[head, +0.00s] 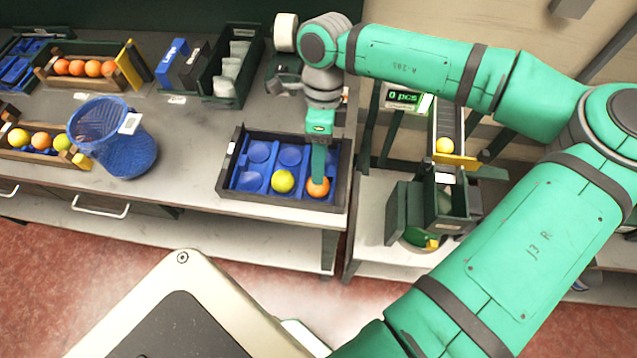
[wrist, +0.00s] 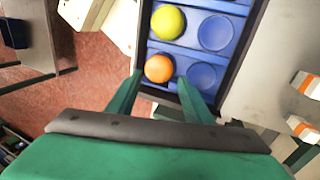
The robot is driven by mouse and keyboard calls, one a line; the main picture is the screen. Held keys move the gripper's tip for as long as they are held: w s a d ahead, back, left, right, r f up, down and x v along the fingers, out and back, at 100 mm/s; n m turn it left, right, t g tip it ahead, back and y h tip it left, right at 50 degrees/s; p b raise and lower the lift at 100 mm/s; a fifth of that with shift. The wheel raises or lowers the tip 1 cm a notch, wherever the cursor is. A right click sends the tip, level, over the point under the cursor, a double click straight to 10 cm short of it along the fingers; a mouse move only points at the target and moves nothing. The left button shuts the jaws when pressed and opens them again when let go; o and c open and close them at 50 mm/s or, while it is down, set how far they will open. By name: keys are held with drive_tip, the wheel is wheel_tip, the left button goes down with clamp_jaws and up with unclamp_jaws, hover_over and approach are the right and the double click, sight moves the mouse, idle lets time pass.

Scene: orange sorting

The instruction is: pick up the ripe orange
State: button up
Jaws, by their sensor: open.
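The ripe orange (head: 318,187) sits in a front-right pocket of a blue tray (head: 246,181) set in a dark frame. A yellow-green fruit (head: 283,181) sits in the pocket to its left. My gripper (head: 319,172) points down directly above the orange and partly covers it in the head view. The gripper is open and holds nothing. The yellow-green fruit (wrist: 168,22) lies farther up in the wrist view.
A blue mesh basket (head: 125,150) stands left of the tray. Crates of oranges (head: 85,67) and mixed fruit (head: 40,140) stand farther left. The counter between basket and tray is clear.

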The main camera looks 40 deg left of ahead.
drive_tip(key=x, duration=0.5)
drive_tip(key=shift+s, duration=0.1)
drive_tip(key=shift+c, duration=0.3)
drive_tip(key=c, duration=0.7)
drive_tip(key=shift+o, duration=0.2)
drive_tip(key=shift+r, duration=0.1)
